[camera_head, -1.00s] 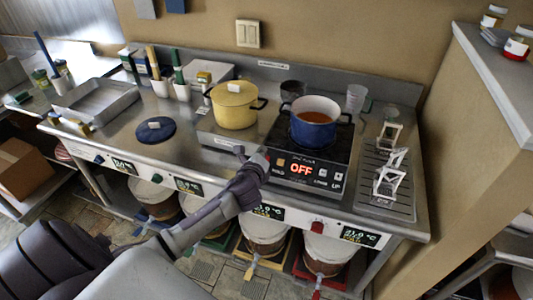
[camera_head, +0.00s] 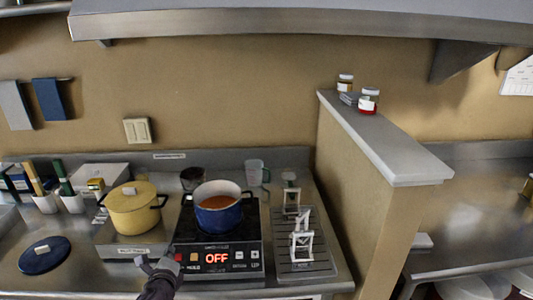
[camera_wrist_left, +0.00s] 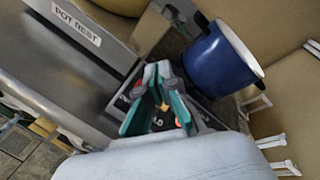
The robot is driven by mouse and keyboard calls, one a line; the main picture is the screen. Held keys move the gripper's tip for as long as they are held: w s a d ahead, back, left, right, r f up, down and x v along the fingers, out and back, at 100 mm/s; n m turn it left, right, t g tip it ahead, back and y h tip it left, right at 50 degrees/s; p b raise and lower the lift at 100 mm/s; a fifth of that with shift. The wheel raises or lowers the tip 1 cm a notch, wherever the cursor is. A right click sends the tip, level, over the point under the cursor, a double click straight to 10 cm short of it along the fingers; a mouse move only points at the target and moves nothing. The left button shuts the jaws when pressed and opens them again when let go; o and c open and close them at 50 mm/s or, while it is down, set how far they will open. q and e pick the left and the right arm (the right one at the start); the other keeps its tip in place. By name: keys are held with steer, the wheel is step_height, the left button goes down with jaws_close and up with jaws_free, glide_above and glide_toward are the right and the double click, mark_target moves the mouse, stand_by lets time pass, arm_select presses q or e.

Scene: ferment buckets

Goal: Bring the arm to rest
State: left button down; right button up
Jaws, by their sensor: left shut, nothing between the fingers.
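My left gripper (camera_head: 160,266) is at the front left corner of the black induction cooker (camera_head: 222,262), beside its control panel, which reads OFF. In the left wrist view my left gripper (camera_wrist_left: 160,90) is shut and empty, with its fingers over the panel. A blue pot (camera_head: 219,212) with reddish-brown liquid stands on the cooker; its blue side also shows in the left wrist view (camera_wrist_left: 222,65). My right gripper is in neither view.
A yellow lidded pot (camera_head: 133,212) stands on the pot rest left of the cooker. A dark blue lid (camera_head: 44,254) lies further left. White frames (camera_head: 301,240) stand on the drain tray at right. A low wall (camera_head: 370,200) bounds the right side; a steel hood (camera_head: 300,20) hangs above.

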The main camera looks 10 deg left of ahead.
arm_select(q)
steer(key=s+d+f+n+g+h, duration=0.25)
steer(key=s+d+n, duration=0.3)
steer(key=s, duration=0.55)
steer(key=s+d+f+n+g+h, duration=0.1)
steer(key=s+d+n+g, duration=0.35)
steer(key=s+n, duration=0.4)
steer(key=s+d+f+n+g+h, duration=0.25)
steer(key=s+d+n, duration=0.3)
steer(key=s, duration=0.75)
step_height(320, 180, down, 31)
steer(key=s+d+g+b, duration=0.1)
steer(key=s+g+b, duration=0.1)
steer(key=b, duration=0.3)
steer(key=s+a+f+g+b, duration=0.1)
steer(key=s+a+f+b, duration=0.2)
steer(key=s+f, duration=1.3)
step_height(320, 180, down, 4)
steer(key=shift+r+m, duration=0.25)
steer(key=shift+m, duration=0.2)
